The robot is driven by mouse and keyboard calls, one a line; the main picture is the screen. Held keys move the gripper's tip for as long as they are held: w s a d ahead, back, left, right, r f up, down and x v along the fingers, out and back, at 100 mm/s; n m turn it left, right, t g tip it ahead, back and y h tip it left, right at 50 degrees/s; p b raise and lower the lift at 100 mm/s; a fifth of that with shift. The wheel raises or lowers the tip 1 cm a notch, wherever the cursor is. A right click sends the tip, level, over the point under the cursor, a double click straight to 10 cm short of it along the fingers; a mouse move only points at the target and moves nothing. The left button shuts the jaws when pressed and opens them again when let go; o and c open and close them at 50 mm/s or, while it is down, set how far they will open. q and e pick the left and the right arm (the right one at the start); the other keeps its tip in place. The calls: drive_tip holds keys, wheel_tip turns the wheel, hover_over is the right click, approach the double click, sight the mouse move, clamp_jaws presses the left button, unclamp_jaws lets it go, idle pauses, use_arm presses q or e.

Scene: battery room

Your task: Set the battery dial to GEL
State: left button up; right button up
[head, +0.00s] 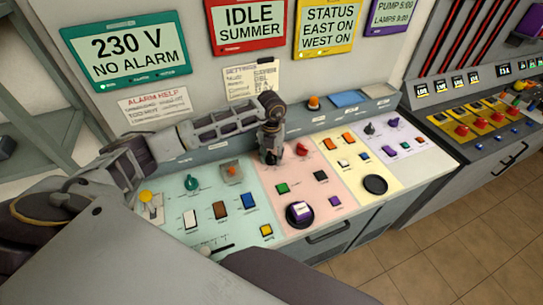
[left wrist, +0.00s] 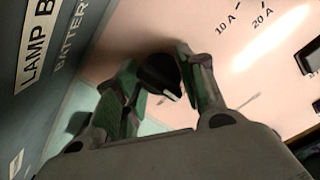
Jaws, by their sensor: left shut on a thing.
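The dial is a black round knob with a white pointer mark, seen in the left wrist view (left wrist: 155,72) on the pink panel (head: 328,209). In the head view it is hidden under my left gripper (head: 271,158), at the back left of the pink panel. My left gripper (left wrist: 160,85) is shut on the knob, a finger on each side. The white mark points to the lower right in the left wrist view. No position name around the knob is readable, so I cannot tell its setting. My right gripper is not in view.
A red knob (head: 303,149) stands just right of my left gripper. The green panel (head: 196,240) at left carries a teal knob (head: 191,182) and several switches. A settings note (head: 251,81) hangs on the wall behind.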

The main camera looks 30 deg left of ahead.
sight(272, 155)
use_arm(q)
drive_tip(key=o, duration=1)
drive_tip(key=shift+r, duration=0.1)
drive_tip(key=shift+r, duration=5.95)
